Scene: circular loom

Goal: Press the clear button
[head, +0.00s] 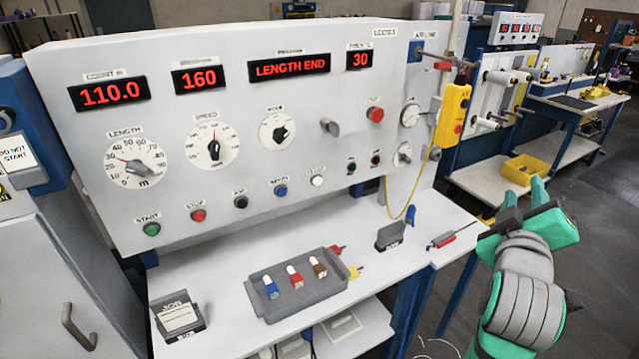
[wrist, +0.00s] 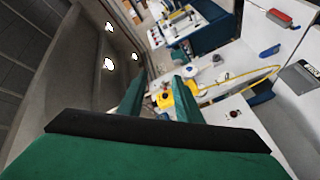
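The loom's control panel (head: 330,95) faces me in the head view. Along its lower edge runs a row of push buttons: a green start button (head: 152,229), a red stop button (head: 198,215), a black button (head: 241,202), a blue button (head: 280,191) and a white button (head: 317,180). The labels above the last three are too small to read surely, so I cannot tell which is the clear button. My gripper (head: 526,190) is right of the panel, well away from the buttons. Its green fingers stand apart with nothing between them, also in the wrist view (wrist: 158,97).
The LENGTH END display (head: 289,67) is lit. A yellow pendant (head: 453,115) hangs by the panel's right end on a yellow cable. A grey tray (head: 262,307) with small coloured pieces lies on the white shelf (head: 215,280). Open floor lies at right.

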